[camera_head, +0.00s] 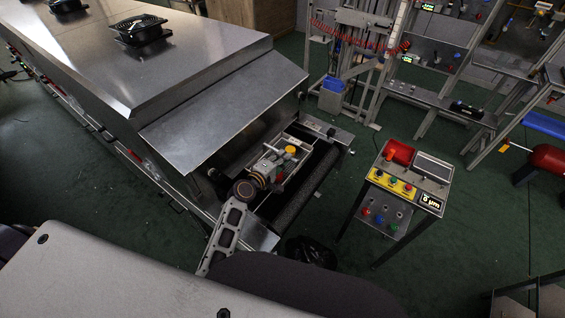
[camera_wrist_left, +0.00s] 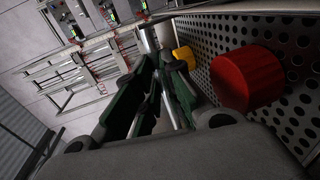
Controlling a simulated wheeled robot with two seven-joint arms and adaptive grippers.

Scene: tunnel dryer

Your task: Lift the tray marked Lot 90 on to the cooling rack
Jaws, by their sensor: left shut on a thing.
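A grey metal tray (camera_head: 304,157) sits at the dryer's outlet in the head view. It holds a yellow piece (camera_head: 290,150), and no lot mark is readable. In the left wrist view the tray's perforated metal (camera_wrist_left: 215,42) fills the right side, with a red cylinder (camera_wrist_left: 247,78) and a yellow piece (camera_wrist_left: 185,56) against it. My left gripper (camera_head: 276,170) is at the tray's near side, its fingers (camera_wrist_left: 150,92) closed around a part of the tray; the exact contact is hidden. My right gripper is not in view. I cannot identify the cooling rack with certainty.
The dryer's sloping metal hood (camera_head: 225,105) overhangs the outlet on the left. A dark conveyor belt (camera_head: 312,182) lies beside the tray. A control stand (camera_head: 395,188) with a red lamp stands to the right. A frame (camera_head: 548,296) shows at lower right.

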